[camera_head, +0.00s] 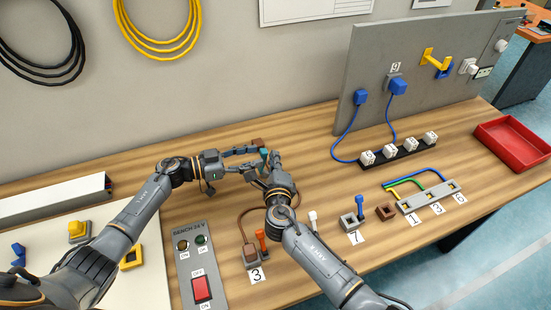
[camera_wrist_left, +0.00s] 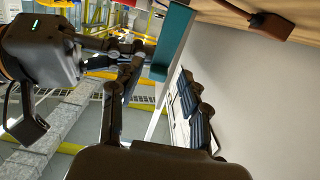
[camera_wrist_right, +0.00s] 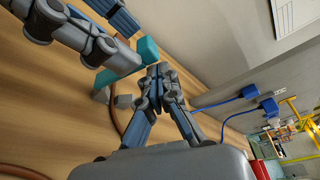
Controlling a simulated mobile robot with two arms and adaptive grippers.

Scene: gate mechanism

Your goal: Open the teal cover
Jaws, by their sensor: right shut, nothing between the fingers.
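The teal cover (camera_head: 264,153) is a small piece near the back of the wooden bench, partly hidden by my grippers. In the left wrist view it is a teal slab (camera_wrist_left: 173,40) just past my left fingertips. The right wrist view shows a teal block (camera_wrist_right: 149,48) and a smaller teal part (camera_wrist_right: 103,80) beside my right gripper. My left gripper (camera_head: 256,162) is open, with its fingers spread close to the cover. My right gripper (camera_head: 270,157) is shut and empty beside the cover; whether it touches is unclear. What lies beneath the cover is hidden.
A brown cable (camera_head: 242,218) runs toward the plug and orange lever (camera_head: 261,238) in front. A switch panel (camera_head: 201,275) is at left. A grey upright panel (camera_head: 425,65) and red tray (camera_head: 515,143) are at right. The bench middle is fairly clear.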

